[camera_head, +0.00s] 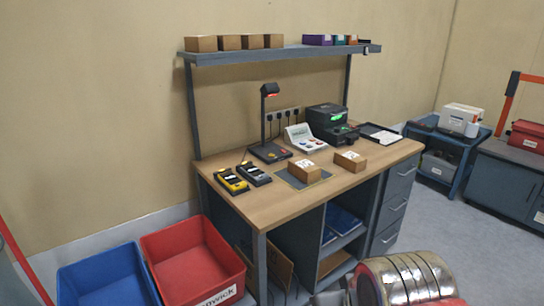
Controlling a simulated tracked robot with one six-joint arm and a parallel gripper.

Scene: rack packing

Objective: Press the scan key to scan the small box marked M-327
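Two small brown boxes with white labels sit on the wooden workbench (266,205). The left box (304,172) is on a dark mat (283,176); the right box (350,162) is on bare wood. The label print is too small to read, so I cannot tell which is M-327. A black scanner stand (264,118) with a red glow at its head rises from a dark base (268,153) bearing small coloured spots. A pale console (304,138) with coloured keys stands right of it. I cannot tell which key is the scan key. My gripper is not in view.
A black device (327,122) with a green light and a black-rimmed tray (381,133) stand at the right. Two handheld units, yellow (231,181) and grey (254,173), lie at the left. A shelf (275,54) overhangs the back.

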